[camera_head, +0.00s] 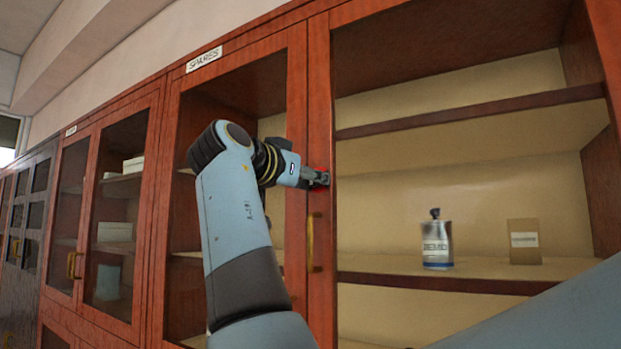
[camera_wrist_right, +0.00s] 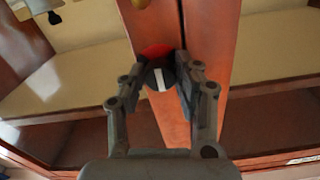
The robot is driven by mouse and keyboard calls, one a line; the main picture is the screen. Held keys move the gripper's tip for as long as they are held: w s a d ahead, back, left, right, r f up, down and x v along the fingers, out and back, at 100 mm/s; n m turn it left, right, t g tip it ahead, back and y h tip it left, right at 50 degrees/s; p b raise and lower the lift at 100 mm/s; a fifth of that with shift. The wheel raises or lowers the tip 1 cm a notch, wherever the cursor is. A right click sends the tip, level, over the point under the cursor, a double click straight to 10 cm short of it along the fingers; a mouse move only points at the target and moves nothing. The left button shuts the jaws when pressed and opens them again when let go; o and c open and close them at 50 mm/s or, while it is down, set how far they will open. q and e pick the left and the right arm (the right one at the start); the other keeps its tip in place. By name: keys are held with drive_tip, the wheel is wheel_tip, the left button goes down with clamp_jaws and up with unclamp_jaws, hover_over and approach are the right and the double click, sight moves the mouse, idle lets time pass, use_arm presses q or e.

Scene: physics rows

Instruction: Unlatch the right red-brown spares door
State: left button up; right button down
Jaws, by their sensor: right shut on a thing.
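The right red-brown spares door (camera_head: 321,110) has a wooden frame around a large pane, and it looks closed against the left door (camera_head: 296,90). A brass handle (camera_head: 311,243) sits low on its left stile. The latch is a dark round knob (camera_wrist_right: 161,79) with a white stripe and a red part behind it, near the seam between the doors. In the wrist view the stripe stands nearly upright. My right gripper (camera_head: 320,180) is shut on the knob, one finger on each side; it also shows in the right wrist view (camera_wrist_right: 160,80). My left gripper is not in view.
A SPARES label (camera_head: 204,60) is on the frame above. More cabinets with brass handles (camera_head: 73,265) line the left. My forearm covers part of the left door.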

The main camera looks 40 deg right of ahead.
drive_tip(key=shift+n, duration=0.4)
drive_tip(key=n+p, duration=0.1)
drive_tip(key=n, duration=0.2)
drive_tip(key=shift+r+n, duration=0.1)
drive_tip(key=shift+n, duration=0.3)
drive_tip(key=n+p, duration=0.2)
drive_tip(key=n, duration=0.2)
drive_tip(key=shift+p, duration=0.3)
drive_tip(key=n+p, duration=0.3)
drive_tip(key=n, duration=0.2)
drive_tip(key=n+p, duration=0.3)
drive_tip(key=shift+n+p, duration=0.4)
drive_tip(key=shift+n, duration=0.3)
